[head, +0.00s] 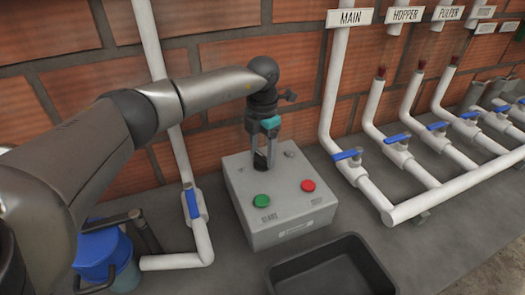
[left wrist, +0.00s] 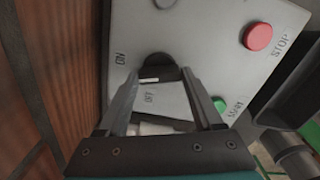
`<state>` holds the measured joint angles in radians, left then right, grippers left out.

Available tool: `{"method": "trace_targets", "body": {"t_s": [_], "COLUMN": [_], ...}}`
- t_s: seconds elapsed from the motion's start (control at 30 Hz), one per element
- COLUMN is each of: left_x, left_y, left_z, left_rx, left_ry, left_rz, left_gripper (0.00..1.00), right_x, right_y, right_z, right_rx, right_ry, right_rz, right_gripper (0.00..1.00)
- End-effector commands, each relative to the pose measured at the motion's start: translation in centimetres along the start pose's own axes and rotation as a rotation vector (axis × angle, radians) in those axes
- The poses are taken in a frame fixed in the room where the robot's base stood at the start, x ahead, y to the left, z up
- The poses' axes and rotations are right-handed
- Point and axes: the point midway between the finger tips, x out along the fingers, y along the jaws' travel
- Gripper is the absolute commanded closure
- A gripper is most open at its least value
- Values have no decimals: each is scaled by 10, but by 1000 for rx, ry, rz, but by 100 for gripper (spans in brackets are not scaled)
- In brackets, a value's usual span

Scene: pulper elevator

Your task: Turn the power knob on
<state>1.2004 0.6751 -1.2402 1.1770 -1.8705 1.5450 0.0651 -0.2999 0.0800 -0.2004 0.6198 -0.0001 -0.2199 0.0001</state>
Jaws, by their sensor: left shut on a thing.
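The grey control box (head: 240,206) stands on the counter against the brick wall. Its black power knob (head: 261,161) is at the back left of the top face. It also shows in the left wrist view (left wrist: 159,67), with a white mark on its near edge, on the side of the OFF label (left wrist: 150,98). The ON label (left wrist: 121,59) is to its left. My left gripper (head: 262,152) points down from above and is shut on the knob, a fingertip on each side. My right gripper is not in view.
The box also carries a green START button (head: 261,201) and a red STOP button (head: 308,186). White pipes with blue valve handles (head: 346,155) run at the right. A black tray (head: 335,270) lies in front. A blue container (head: 100,250) stands at the left.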

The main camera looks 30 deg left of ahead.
Motion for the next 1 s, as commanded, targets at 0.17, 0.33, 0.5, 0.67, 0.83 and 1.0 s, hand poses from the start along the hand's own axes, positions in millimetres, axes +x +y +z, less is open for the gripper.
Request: {"method": "trace_targets", "body": {"t_s": [0.17, 0.33, 0.5, 0.67, 0.83, 1.0], "left_x": [-2, -2, -1, -1, -1, -1], "left_y": [0, 0, 0, 0, 0, 0], "left_z": [1, 1, 1, 1, 1, 1], "left_rx": [137, 240, 306, 339, 352, 353], "left_ry": [-4, -4, -4, -4, -4, -4], "left_rz": [0, 0, 1, 1, 1, 1], "left_gripper": [88, 88, 88, 88, 88, 88], "right_x": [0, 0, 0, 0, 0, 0], "right_y": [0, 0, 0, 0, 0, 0], "right_z": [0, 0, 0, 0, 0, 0], "right_rx": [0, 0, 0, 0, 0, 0], "right_ry": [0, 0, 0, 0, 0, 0], "right_rz": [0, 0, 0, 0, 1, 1], "right_gripper": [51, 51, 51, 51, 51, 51]}}
